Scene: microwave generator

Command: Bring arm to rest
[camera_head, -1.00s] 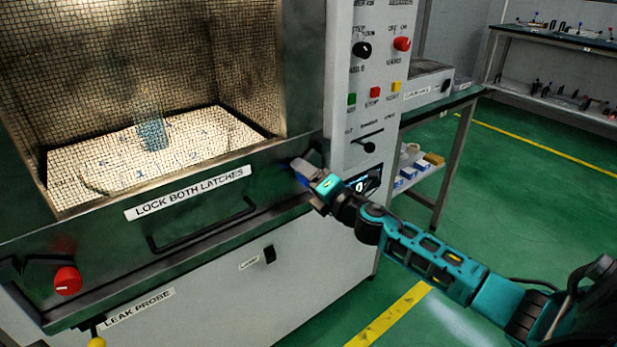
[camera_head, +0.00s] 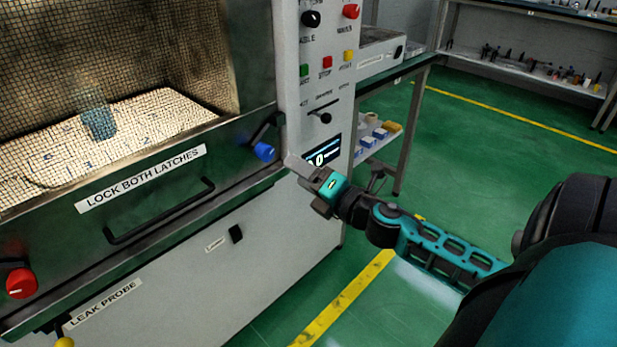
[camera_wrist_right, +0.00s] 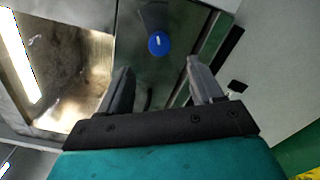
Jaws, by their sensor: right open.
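My right gripper (camera_head: 306,176) is in front of the microwave generator's right side, to the right of and a little below the blue latch knob (camera_head: 264,152). In the right wrist view the right gripper (camera_wrist_right: 160,88) is open, with nothing between its fingers. The blue knob (camera_wrist_right: 159,43) shows there beyond the fingertips, apart from them. My right arm reaches in from the right of the head view. My left gripper does not show.
The door of the machine (camera_head: 128,222) has a black bar handle (camera_head: 160,212) and a red knob (camera_head: 21,283) at its left. A glass (camera_head: 97,117) stands inside behind mesh. A control panel (camera_head: 325,90) is close above the gripper. Green floor at the right is open.

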